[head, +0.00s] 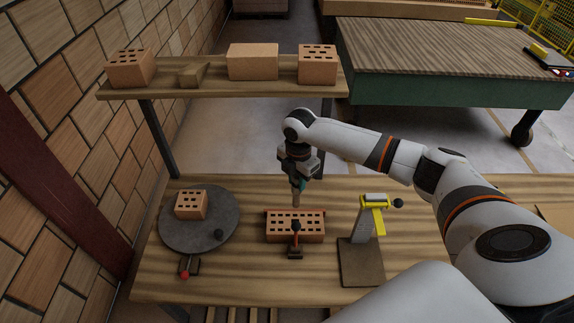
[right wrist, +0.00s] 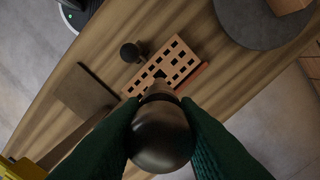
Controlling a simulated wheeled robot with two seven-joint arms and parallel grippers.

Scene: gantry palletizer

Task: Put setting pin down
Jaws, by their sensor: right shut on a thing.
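My right gripper (head: 299,184) is shut on the setting pin (head: 296,200), above the long perforated brick (head: 275,219) on the workbench. In the right wrist view the pin's dark rounded head (right wrist: 160,140) sits between the green fingers, and its shaft points toward the brick (right wrist: 183,60). The pin looks about upright, its lower end at or just over the brick's far edge. I cannot tell whether it touches or enters a hole. My left gripper is not in view.
A round turntable (head: 172,228) with a small brick (head: 191,204) is left; a yellow-topped stand (head: 372,218) is right. A shelf (head: 220,88) with bricks spans behind. The bench's front middle is clear.

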